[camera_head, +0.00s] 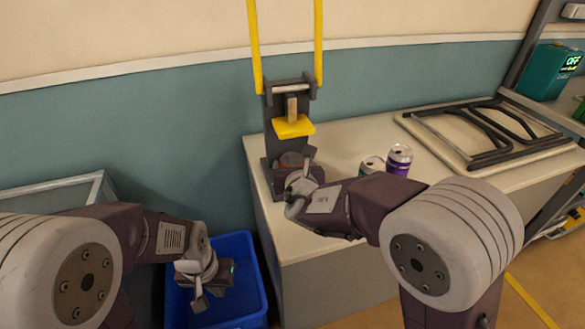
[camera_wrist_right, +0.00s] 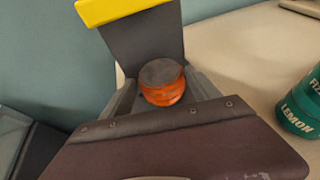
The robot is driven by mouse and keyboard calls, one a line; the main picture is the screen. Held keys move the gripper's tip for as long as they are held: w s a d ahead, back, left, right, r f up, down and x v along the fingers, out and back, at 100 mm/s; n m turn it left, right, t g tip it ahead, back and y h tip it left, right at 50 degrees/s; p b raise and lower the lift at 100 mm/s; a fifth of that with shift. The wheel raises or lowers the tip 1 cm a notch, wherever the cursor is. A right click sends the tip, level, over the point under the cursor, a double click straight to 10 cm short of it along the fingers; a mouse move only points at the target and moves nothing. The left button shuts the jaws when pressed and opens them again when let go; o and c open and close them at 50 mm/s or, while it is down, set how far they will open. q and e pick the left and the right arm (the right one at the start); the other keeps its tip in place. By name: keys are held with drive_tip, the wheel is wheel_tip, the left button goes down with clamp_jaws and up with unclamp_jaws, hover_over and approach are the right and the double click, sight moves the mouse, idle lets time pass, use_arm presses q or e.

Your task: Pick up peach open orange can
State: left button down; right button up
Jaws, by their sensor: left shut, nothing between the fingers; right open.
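The orange can (camera_wrist_right: 165,94) stands in the dark grey press with a yellow handle (camera_head: 292,127), on the left end of the counter. Its grey top and orange side show in the right wrist view; in the head view only a small reddish part of the can (camera_head: 291,159) shows above my gripper. My right gripper (camera_head: 300,182) is open, with a finger on each side of the can; contact cannot be told. The can's lower part is hidden. My left gripper (camera_head: 203,290) is shut and empty, over the blue bin.
A purple can (camera_head: 399,158) and a teal can (camera_head: 371,165) stand on the counter (camera_head: 345,135), right of the press. The blue bin (camera_head: 243,250) is on the floor left of the counter. A folded black frame (camera_head: 488,133) lies at the back right.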

sight(293, 164)
drive_tip(key=x, duration=0.3)
drive_tip(key=shift+w, duration=0.1)
drive_tip(key=c, duration=1.2)
drive_tip(key=shift+r+p, duration=1)
drive_tip(key=shift+r, duration=0.95)
drive_tip(key=shift+c, duration=0.2)
drive_tip(key=s, duration=0.5)
drive_tip(key=s+d+b, duration=0.1)
drive_tip(key=s, duration=1.1)
drive_tip(key=shift+d+f, duration=0.35)
drive_tip(key=shift+d, duration=0.05)
drive_tip(key=shift+s+d+r+b, duration=0.15)
drive_tip(key=shift+s+b, duration=0.25)
drive_tip(key=shift+s, duration=0.15)
